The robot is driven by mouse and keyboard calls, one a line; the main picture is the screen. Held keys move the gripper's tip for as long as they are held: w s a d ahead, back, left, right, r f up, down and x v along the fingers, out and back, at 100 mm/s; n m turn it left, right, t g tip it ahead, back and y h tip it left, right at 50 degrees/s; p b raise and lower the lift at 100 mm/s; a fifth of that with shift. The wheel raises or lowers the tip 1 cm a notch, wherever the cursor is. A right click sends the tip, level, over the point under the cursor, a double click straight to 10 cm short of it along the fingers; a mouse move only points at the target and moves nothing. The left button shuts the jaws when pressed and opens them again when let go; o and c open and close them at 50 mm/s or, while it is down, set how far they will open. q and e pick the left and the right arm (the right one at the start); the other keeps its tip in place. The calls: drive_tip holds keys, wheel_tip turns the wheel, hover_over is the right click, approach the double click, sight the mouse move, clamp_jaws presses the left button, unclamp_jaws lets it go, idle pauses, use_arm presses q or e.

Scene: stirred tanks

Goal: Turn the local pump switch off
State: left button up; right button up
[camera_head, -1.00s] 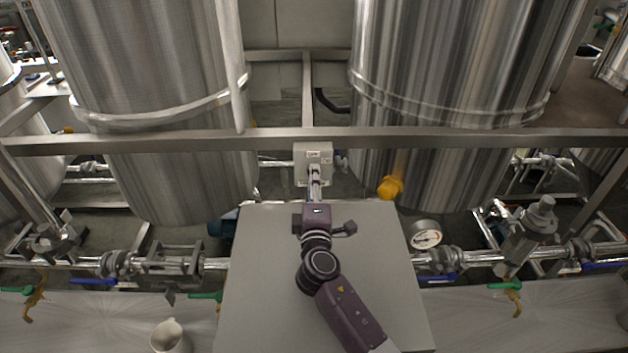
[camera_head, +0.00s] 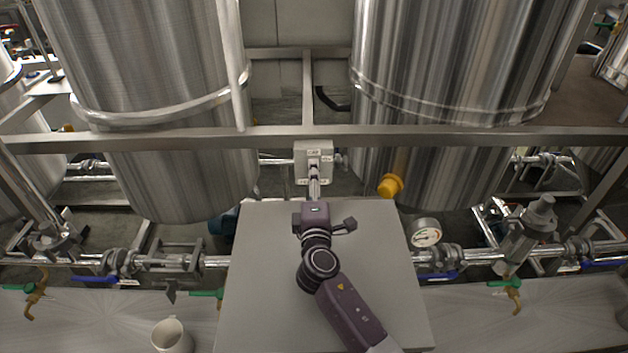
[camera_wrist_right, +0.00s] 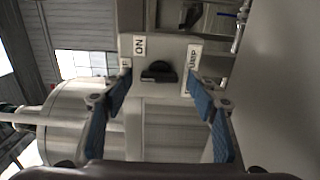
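The pump switch box (camera_head: 301,165) is a light grey box with white labels, fixed below the horizontal rail between the two tanks. In the right wrist view its face (camera_wrist_right: 170,47) carries an ON label, a PUMP label and another label mostly hidden by a finger. The dark switch knob (camera_wrist_right: 158,73) sits between these labels; which one it points to I cannot tell. My right gripper (camera_wrist_right: 160,78) is open, with a blue-padded finger on each side of the knob and visible gaps. My left gripper is out of view.
A grey flat top (camera_head: 265,290) lies below my right arm. A steel rail (camera_head: 430,138) crosses above the switch box. An orange-yellow round part (camera_head: 390,186) and a pressure gauge (camera_head: 426,233) are to the right. A white jug (camera_head: 171,337) stands lower left.

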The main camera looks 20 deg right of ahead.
drive_tip(key=shift+s, duration=0.25)
drive_tip(key=v, duration=1.1)
drive_tip(key=shift+s+a+r, duration=0.1)
drive_tip(key=shift+s, duration=0.15)
